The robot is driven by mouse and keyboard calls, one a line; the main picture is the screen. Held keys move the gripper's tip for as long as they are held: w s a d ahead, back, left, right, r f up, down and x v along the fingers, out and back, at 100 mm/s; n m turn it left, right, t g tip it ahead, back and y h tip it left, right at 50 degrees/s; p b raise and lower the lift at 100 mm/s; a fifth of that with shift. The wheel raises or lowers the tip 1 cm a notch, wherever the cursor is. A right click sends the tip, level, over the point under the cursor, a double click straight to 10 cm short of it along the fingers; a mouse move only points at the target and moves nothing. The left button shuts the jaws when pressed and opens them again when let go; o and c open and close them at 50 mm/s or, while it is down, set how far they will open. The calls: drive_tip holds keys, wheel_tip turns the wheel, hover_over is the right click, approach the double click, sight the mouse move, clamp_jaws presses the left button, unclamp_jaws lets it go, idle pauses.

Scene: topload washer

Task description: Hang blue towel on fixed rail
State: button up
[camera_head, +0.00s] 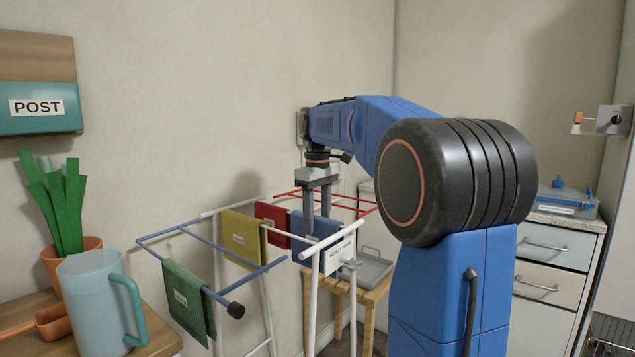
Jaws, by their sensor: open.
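The blue towel (322,231) hangs folded on a drying rack, just behind a small lettered sign. My gripper (317,214) points straight down over the blue towel, its two fingers apart. One finger reaches down in front of the towel's left part. Whether the fingers touch the cloth cannot be told. The rack has a white middle frame with a white rail (228,211), a blue side section (195,238) at left and a red one (345,207) behind. I cannot tell which rail bears the blue towel, as cloth and gripper cover it.
A yellow towel (241,239) and a red towel (270,222) hang left of the blue one. A green towel (186,300) hangs on the blue section. The sign (340,255) stands close in front. A grey tray (370,268) sits on a wooden stool. A jug (95,305) stands at left.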

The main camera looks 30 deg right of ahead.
wheel_tip(320, 180, up, 13)
drive_tip(key=shift+f, duration=0.2)
